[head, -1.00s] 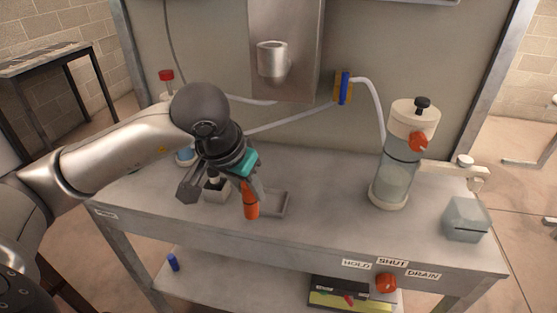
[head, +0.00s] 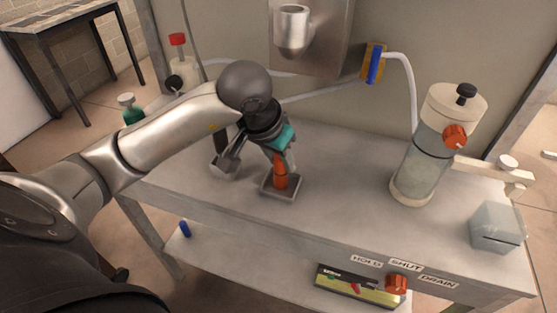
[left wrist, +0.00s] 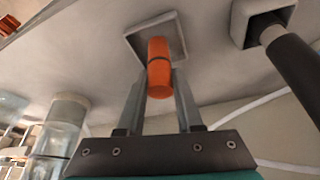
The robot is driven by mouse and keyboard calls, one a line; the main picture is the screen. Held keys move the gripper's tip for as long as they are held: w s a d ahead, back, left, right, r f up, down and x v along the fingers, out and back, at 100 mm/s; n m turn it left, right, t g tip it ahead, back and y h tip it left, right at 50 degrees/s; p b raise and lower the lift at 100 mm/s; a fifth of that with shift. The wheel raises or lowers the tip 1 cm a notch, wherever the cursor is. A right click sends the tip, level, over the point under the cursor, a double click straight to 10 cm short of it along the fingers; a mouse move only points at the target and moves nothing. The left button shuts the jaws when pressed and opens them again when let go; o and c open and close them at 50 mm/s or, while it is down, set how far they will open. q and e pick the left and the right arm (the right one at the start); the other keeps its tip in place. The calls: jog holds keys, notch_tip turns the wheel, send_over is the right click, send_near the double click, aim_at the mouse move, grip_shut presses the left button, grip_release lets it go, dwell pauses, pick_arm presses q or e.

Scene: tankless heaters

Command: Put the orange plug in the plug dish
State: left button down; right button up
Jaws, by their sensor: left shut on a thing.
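The orange plug (head: 280,177) is upright between the fingers of my left gripper (head: 281,158), which is shut on it. In the left wrist view the plug (left wrist: 158,72) shows a dark ring around it, with a finger on each side. The plug dish (head: 270,192) is a small square grey tray on the bench. The plug's lower end is over the inside of the dish. In the left wrist view the dish (left wrist: 174,22) lies just beyond the plug. I cannot tell if the plug touches its floor. My right gripper is not in view.
A clear cylinder with an orange knob (head: 455,136) and a grey box (head: 497,228) stand to the right. The bench between dish and cylinder is clear.

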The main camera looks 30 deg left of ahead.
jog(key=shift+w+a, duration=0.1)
pick_arm(q)
jog(key=shift+f, duration=0.15)
jog(key=c, duration=0.9)
grip_release()
jog(key=shift+c, duration=0.2)
jog(key=o, duration=0.4)
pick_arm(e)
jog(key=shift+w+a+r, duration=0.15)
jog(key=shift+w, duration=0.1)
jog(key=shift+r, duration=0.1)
pick_arm(q)
jog(key=shift+p+v, duration=1.6)
jog(key=shift+v, duration=4.6)
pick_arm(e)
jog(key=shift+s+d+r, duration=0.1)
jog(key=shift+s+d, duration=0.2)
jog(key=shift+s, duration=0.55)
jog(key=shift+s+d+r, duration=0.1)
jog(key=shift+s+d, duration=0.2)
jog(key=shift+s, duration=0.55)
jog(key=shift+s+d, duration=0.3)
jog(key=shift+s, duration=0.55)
